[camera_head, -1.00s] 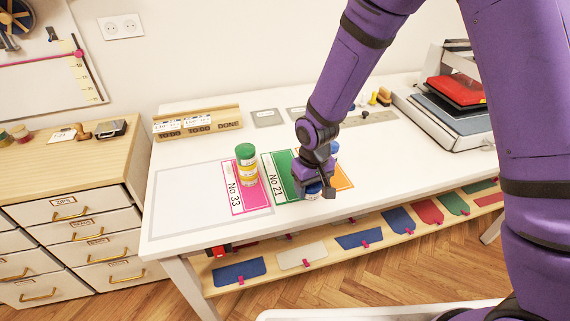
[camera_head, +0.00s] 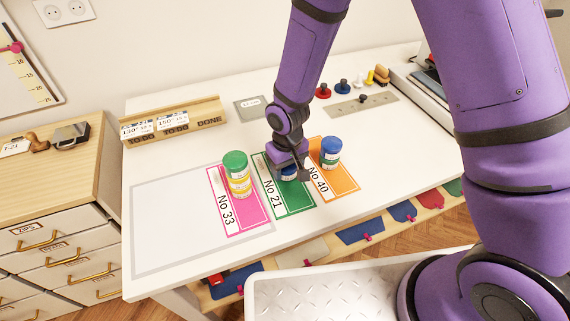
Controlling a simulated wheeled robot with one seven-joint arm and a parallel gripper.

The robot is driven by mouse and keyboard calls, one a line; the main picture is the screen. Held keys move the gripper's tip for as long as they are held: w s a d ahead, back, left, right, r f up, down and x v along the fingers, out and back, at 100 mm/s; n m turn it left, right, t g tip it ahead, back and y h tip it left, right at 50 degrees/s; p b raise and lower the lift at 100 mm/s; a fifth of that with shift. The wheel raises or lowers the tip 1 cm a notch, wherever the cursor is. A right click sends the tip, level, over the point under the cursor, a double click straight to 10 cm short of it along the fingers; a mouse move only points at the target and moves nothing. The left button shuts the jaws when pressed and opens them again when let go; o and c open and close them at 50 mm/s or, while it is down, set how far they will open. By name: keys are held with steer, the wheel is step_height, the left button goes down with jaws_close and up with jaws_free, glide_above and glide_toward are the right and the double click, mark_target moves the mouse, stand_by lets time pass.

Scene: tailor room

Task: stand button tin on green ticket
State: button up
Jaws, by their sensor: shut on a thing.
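The green ticket (camera_head: 291,199), marked No 21, lies flat on the white table between a pink and an orange ticket. My gripper (camera_head: 290,172) points down over the upper part of the green ticket. It is shut on a small tin (camera_head: 289,175) with a blue and white side, mostly hidden by the fingers. The tin looks upright. I cannot tell whether its base touches the ticket.
A wooden rack (camera_head: 172,124) is behind. The table's left is clear.

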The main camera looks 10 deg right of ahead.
steer(key=shift+f, duration=0.55)
steer(key=shift+f, duration=0.1)
steer(key=o, duration=1)
